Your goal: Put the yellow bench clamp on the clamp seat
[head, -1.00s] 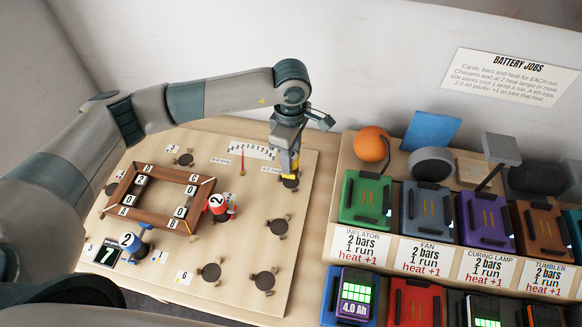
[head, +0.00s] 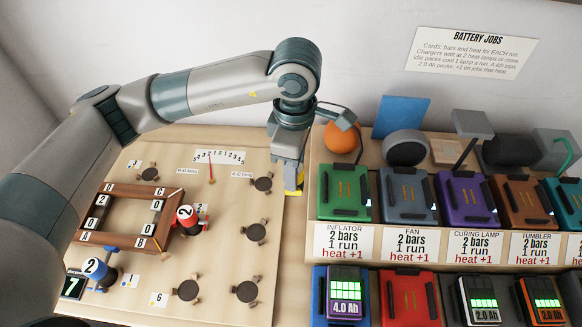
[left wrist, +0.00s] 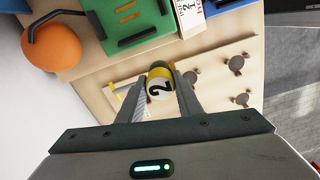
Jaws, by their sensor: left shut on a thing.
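My left gripper (head: 293,187) is shut on the yellow bench clamp (head: 292,180), at the right edge of the pale board. In the left wrist view the clamp (left wrist: 160,86) sits between the fingers, with a white face marked 2. Several dark round seats with small brackets are on the board; the upper right one (head: 262,183) is empty, just left of the held clamp. Other empty seats are at the right middle (head: 255,231), lower right (head: 247,291), lower middle (head: 187,290) and upper left (head: 149,174). The clamp's height above the board is unclear. My right gripper is not in view.
A wooden frame (head: 148,190) lies on the board, with a red clamp (head: 186,218) at its right and a blue clamp (head: 97,269) at its lower left. A charger rack (head: 345,192) stands close to the right, with an orange ball (head: 341,139) behind.

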